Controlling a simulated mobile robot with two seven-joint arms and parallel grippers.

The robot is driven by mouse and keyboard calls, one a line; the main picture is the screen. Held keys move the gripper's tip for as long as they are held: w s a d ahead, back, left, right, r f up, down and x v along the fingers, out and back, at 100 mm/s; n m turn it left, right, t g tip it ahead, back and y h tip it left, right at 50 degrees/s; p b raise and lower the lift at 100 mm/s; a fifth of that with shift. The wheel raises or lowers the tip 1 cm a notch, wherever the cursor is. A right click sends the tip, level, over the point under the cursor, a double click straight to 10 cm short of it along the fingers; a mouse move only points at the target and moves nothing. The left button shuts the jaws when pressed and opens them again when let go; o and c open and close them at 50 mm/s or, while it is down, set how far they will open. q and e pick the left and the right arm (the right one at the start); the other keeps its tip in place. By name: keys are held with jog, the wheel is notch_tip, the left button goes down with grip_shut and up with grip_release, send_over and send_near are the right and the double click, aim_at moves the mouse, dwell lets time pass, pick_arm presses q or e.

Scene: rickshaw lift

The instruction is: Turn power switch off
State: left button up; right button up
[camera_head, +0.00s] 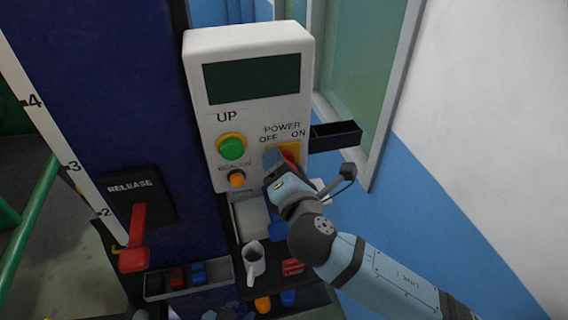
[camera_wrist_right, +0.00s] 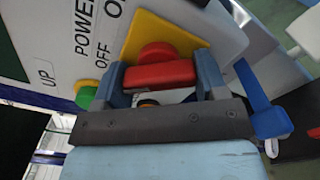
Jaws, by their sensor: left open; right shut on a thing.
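The power switch is a red rotary handle (camera_wrist_right: 160,75) on a yellow plate (camera_wrist_right: 165,35). In the head view the yellow plate (camera_head: 284,147) sits under the POWER OFF/ON lettering on the white control box (camera_head: 245,110). My right gripper (camera_head: 283,160) is at the switch and hides much of it. In the right wrist view my right gripper (camera_wrist_right: 163,80) has a finger at each end of the red handle and is shut on it. Whether it points to OFF or ON is not clear. My left gripper (camera_head: 210,313) shows only partly at the bottom edge, open.
A green button (camera_head: 232,148) and an orange beacon button (camera_head: 236,178) are left of the switch. A black tray (camera_head: 335,135) juts out at the box's right. A red release lever (camera_head: 135,245) is at left.

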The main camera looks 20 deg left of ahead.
jog(key=shift+n, duration=0.3)
jog(key=o, duration=0.9)
jog(key=shift+o, duration=0.2)
jog(key=v, duration=0.7)
jog(key=shift+s+d, duration=0.2)
